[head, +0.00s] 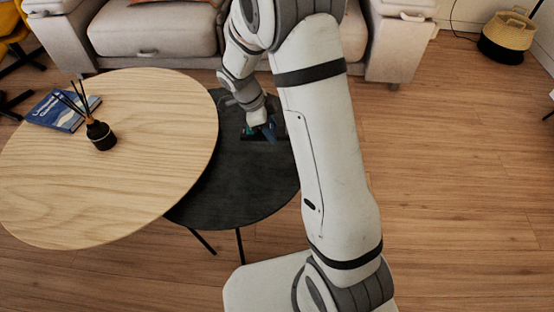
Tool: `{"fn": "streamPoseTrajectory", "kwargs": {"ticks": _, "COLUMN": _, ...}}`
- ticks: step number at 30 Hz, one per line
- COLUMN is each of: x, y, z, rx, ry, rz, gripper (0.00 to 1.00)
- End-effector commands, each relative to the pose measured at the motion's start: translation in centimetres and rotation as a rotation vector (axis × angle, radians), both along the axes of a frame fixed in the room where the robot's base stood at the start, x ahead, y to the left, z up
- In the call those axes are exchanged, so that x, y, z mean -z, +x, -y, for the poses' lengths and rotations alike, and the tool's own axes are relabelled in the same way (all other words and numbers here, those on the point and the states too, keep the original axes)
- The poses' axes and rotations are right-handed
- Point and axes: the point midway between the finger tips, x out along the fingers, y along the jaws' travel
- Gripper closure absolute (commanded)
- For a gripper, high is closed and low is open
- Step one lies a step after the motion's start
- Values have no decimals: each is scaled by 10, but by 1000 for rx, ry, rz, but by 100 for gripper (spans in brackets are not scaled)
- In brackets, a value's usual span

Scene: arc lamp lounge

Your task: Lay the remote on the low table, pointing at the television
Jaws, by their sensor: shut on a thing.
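My gripper (260,131) is at the end of my arm, low over the dark round table (232,190). It is shut on a small dark thing that looks like the remote (250,137). The fingers and the arm hide much of it, so its pointing direction is unclear. I cannot tell whether it touches the tabletop. The dark table stands partly under the edge of a larger light wood oval table (150,190). No television shows in this view.
A blue book (62,110) and a black reed diffuser (100,134) stand on the wood table. A pale sofa (150,35) is behind both tables. A woven basket (507,38) stands at the back right. The wood floor at right is clear.

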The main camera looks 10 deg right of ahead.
Motion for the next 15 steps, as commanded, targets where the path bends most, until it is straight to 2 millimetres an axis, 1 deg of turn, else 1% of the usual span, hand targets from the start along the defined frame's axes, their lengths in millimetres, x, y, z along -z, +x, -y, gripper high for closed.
{"fn": "streamPoseTrajectory", "kwargs": {"ticks": 1, "x": 4, "y": 0, "z": 2, "rx": 76, "ry": 0, "rz": 2, "gripper": 84}}
{"fn": "streamPoseTrajectory", "kwargs": {"ticks": 3, "x": 4, "y": 0, "z": 3, "rx": 153, "ry": 0, "rz": 2, "gripper": 84}}
{"fn": "streamPoseTrajectory", "kwargs": {"ticks": 6, "x": 11, "y": -1, "z": 3, "rx": 205, "ry": 0, "rz": 0, "gripper": 84}}
{"fn": "streamPoseTrajectory", "kwargs": {"ticks": 8, "x": 19, "y": -2, "z": 3, "rx": 212, "ry": 0, "rz": -1, "gripper": 84}}
{"fn": "streamPoseTrajectory", "kwargs": {"ticks": 12, "x": 44, "y": -2, "z": 3, "rx": 209, "ry": -1, "rz": -1, "gripper": 84}}
{"fn": "streamPoseTrajectory", "kwargs": {"ticks": 15, "x": 55, "y": -1, "z": 3, "rx": 207, "ry": 0, "rz": 2, "gripper": 84}}
